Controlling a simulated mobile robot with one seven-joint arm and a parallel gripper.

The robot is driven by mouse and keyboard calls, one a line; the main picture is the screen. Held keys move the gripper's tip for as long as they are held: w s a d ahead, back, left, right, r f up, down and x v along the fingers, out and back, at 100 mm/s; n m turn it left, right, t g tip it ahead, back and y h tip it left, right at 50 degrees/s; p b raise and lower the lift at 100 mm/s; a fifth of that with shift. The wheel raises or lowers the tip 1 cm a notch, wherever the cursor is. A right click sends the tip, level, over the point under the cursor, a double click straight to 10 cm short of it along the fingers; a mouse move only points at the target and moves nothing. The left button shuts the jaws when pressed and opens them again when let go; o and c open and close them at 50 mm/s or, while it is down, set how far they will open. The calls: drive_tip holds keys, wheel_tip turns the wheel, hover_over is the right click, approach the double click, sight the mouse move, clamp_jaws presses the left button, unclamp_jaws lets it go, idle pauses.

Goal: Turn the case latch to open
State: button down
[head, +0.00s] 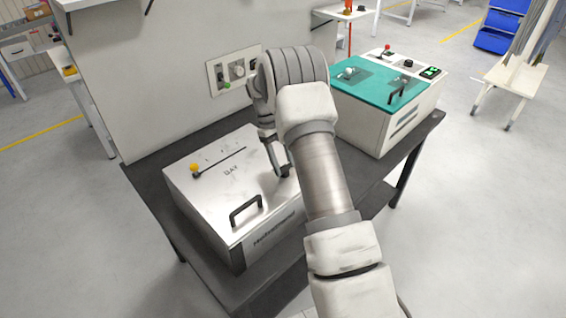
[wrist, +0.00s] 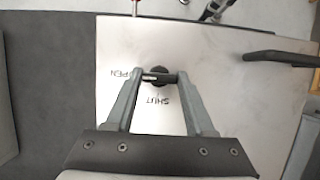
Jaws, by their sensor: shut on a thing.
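The silver case (head: 215,205) stands on the dark bench; its pale lid (wrist: 225,60) fills much of the wrist view. The small dark latch (wrist: 158,72) sits on the lid, with the word OPEN to its left and SHUT just below it. My gripper (wrist: 159,78) has one finger on each side of the latch and is shut on its short bar, which lies roughly level in the wrist view. In the head view my gripper (head: 284,172) reaches down to the lid's right side, and the arm hides the latch. Which way the latch points is unclear.
A black handle (head: 245,210) rises from the lid's front edge. A slot with a yellow knob (head: 195,168) is at its left. A teal-topped box (head: 378,88) stands to the right on the bench (head: 146,170). A panel with a dial (head: 236,70) is on the wall behind.

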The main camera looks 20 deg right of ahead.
idle(0.4)
drive_tip(key=shift+c, duration=1.3)
unclamp_jaws()
drive_tip(key=v, duration=1.7)
drive_tip(key=shift+r+p, duration=0.2)
drive_tip(key=shift+p, duration=0.15)
drive_tip(key=shift+d, duration=0.1)
